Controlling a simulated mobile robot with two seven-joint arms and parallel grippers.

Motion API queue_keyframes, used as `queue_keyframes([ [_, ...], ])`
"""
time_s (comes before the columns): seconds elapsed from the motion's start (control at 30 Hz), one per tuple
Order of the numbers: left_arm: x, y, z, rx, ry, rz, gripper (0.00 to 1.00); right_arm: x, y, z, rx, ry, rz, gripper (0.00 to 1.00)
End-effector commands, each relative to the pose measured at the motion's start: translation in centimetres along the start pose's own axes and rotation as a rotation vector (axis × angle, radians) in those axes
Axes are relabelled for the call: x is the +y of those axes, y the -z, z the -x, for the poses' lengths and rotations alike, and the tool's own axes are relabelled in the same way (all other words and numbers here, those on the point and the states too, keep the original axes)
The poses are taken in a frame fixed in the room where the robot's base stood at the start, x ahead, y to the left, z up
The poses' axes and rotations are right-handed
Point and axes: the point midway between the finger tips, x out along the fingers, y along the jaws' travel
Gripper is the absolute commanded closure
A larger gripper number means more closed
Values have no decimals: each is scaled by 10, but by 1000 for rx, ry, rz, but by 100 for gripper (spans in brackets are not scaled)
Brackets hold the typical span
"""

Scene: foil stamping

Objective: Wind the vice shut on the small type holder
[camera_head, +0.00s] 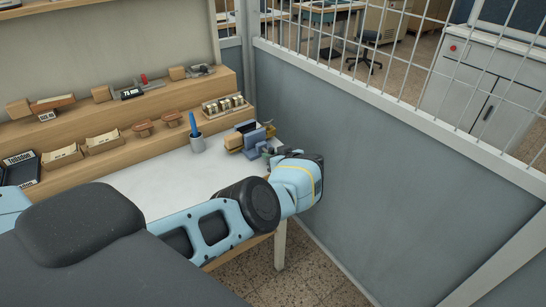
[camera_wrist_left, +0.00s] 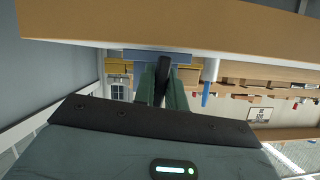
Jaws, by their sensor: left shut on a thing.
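The small blue-grey vice (camera_head: 254,138) stands at the right end of the white bench, near the grey partition. My left gripper (camera_head: 270,150) reaches it from the right front in the head view. In the left wrist view, my left gripper (camera_wrist_left: 162,90) has its two green fingers shut on a black handle (camera_wrist_left: 162,72), in front of the blue vice body (camera_wrist_left: 150,55). A wooden block (camera_head: 233,141) and a dark piece (camera_head: 246,127) show at the vice. I cannot tell which is the small type holder or how closely the jaws sit on it. My right gripper is out of view.
A grey cup (camera_head: 197,144) with a blue tool stands left of the vice. Stepped wooden shelves (camera_head: 150,115) with type blocks and stamps run along the back. The grey partition (camera_head: 380,190) is close beside my left wrist. The bench front (camera_head: 150,185) is clear.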

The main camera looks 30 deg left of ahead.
Motion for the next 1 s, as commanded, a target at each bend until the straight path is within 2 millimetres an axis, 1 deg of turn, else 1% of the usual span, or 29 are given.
queue_keyframes([
  [0.1,0,1,-1,4,15,-36,100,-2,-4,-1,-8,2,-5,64],
  [0.27,0,2,-1,5,25,-62,100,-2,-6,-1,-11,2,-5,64],
  [0.7,-1,3,-1,5,29,-67,100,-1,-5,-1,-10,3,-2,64],
  [0.73,-1,3,-1,5,29,-66,83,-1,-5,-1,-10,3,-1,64],
  [0.87,0,2,-1,4,28,-66,66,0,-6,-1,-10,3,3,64],
  [1.0,0,1,0,3,28,-66,65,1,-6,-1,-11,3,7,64],
])
